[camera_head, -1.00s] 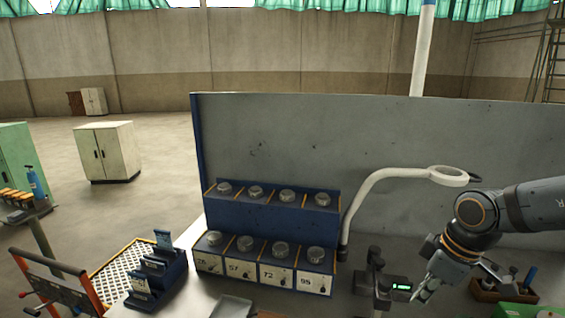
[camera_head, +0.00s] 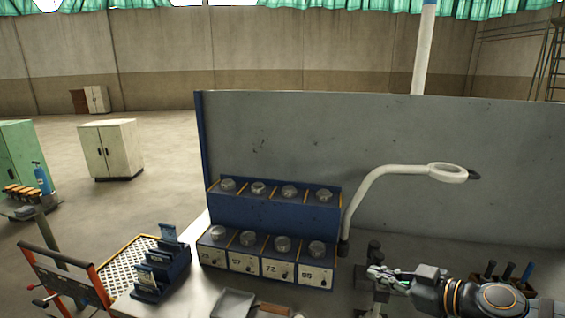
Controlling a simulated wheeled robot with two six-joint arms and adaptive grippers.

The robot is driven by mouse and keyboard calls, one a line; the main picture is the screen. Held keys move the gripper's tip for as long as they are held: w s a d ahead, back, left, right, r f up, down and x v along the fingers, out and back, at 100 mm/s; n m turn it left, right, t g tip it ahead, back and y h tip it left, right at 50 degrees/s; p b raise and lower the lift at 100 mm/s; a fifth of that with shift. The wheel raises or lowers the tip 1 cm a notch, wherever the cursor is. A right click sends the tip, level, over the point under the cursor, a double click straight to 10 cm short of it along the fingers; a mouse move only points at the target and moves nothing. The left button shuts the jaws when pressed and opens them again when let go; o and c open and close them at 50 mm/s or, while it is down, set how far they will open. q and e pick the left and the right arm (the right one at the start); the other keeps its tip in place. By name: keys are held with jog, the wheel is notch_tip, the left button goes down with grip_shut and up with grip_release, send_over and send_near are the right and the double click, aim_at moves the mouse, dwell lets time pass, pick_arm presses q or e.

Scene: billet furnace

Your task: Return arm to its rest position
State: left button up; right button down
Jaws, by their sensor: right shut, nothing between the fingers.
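My right gripper (camera_head: 376,274) is at the lower right of the head view, with its arm coming in from the right edge. It points left and lies low over the bench, in front of a dark stand (camera_head: 374,250) that it partly hides. Its fingers are shut with nothing between them. My left gripper is not in the view.
A blue rack (camera_head: 270,218) with several round metal pieces stands mid-bench, left of my gripper. A white magnifier lamp (camera_head: 386,175) arches above the arm. A tool holder (camera_head: 535,290) is behind the arm. Blue card holders (camera_head: 160,272) and a metal tray (camera_head: 233,303) are left.

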jog(key=s+d+f+m+t+h, duration=0.1)
jog(key=s+d+f+m+h, duration=0.2)
jog(key=d+f+m+h, duration=0.3)
jog(key=s+d+f+m+h, duration=0.3)
jog(key=d+f+h, duration=0.15)
jog(key=f, duration=0.25)
jog(key=s+a+f+g+y, duration=0.1)
jog(key=s+a+f+g, duration=0.3)
jog(key=s+f, duration=0.25)
jog(key=s+a+f+g, duration=0.4)
jog(key=s+a+f, duration=0.1)
jog(key=s, duration=0.3)
jog(key=s+d+f+g+b, duration=0.1)
jog(key=d+f, duration=0.1)
jog(key=f, duration=1.1)
jog(key=s+d+f+b, duration=0.1)
jog(key=f, duration=1.2)
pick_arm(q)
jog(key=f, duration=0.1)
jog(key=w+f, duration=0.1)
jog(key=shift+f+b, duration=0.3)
pick_arm(e)
jog(key=s+d+f+g, duration=0.1)
jog(key=s+f, duration=1.7)
jog(key=s, duration=0.1)
jog(key=shift+d+g, duration=0.15)
jog(key=shift+g, duration=0.15)
